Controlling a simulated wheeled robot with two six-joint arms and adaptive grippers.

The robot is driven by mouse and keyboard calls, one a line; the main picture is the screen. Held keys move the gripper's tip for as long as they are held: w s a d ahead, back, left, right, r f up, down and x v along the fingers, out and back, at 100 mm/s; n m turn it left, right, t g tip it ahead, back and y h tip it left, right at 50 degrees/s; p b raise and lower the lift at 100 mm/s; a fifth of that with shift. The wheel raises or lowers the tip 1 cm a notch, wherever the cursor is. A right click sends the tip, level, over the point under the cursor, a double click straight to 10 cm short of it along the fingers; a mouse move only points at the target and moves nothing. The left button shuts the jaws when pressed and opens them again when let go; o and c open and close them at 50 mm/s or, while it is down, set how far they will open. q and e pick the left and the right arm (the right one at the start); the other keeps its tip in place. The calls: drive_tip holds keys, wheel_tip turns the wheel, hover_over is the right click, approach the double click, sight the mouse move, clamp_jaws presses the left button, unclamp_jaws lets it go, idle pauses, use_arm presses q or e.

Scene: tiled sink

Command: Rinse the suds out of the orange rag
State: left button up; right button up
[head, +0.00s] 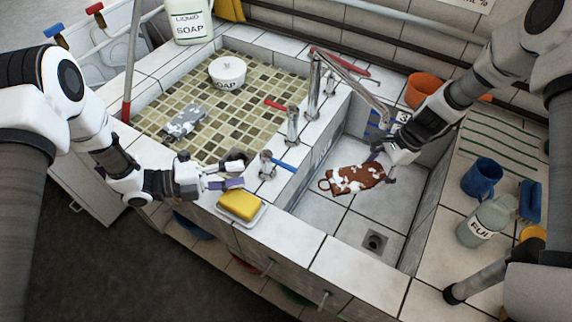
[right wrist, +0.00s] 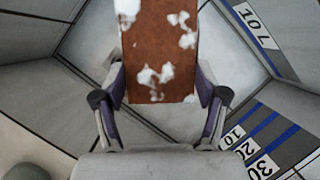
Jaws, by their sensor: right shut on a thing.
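The orange rag (head: 350,180) is reddish brown with white suds patches and hangs over the right basin. My right gripper (head: 383,160) is shut on it; in the right wrist view the rag (right wrist: 160,60) sits between the two purple-padded fingers (right wrist: 160,95). The metal faucet (head: 350,80) reaches over the right basin from the divider. No water stream shows. Its red-handled tap (head: 280,104) and blue-handled tap (head: 280,163) stand on the divider. My left gripper (head: 226,183) is over the front ledge beside the blue-handled tap; its finger gap is unclear.
A yellow sponge (head: 240,204) lies in a dish below my left gripper. A blue mug (head: 481,178) and bottle (head: 484,222) stand right. The right basin floor around the drain (head: 375,240) is clear.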

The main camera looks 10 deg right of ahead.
sight(286, 165)
use_arm(q)
drive_tip(key=d, duration=0.4)
drive_tip(key=w+d+f, duration=0.1)
drive_tip(key=d, duration=0.3)
drive_tip(key=w+d, duration=0.1)
drive_tip(key=d, duration=0.3)
drive_tip(key=shift+w+d+f, duration=0.15)
drive_tip(key=shift+d+f, duration=0.05)
drive_tip(key=shift+f, duration=0.15)
drive_tip(key=shift+c, duration=0.2)
clamp_jaws()
